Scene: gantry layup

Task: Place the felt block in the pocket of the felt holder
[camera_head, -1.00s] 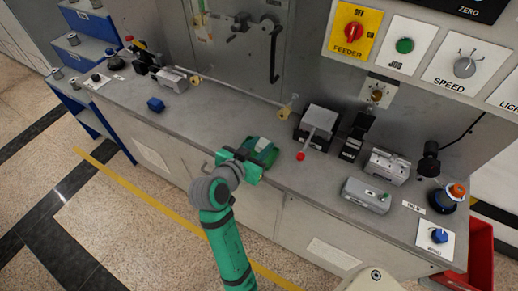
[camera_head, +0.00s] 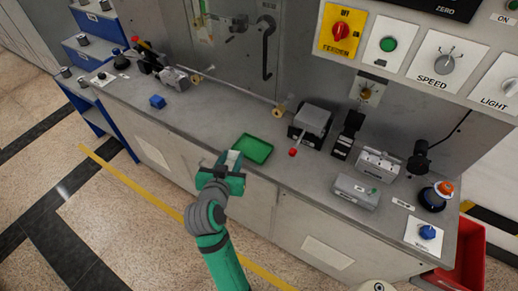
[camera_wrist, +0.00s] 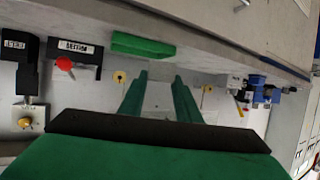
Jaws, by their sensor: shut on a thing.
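My gripper (camera_head: 229,161) is shut on a pale block (camera_head: 233,157), which looks like the felt block. It is in front of a green tray (camera_head: 252,149) at the bench's front edge. In the wrist view, the pale block (camera_wrist: 157,100) shows between the two green fingers, its lower part hidden by the gripper body.
The green tray looks empty. The grey bench (camera_head: 205,113) is clear between the blue box and tray. A black-and-grey device with a red knob (camera_head: 293,152) stands right of the tray. A grey box (camera_head: 356,191) sits further right. A thin rod runs along the back.

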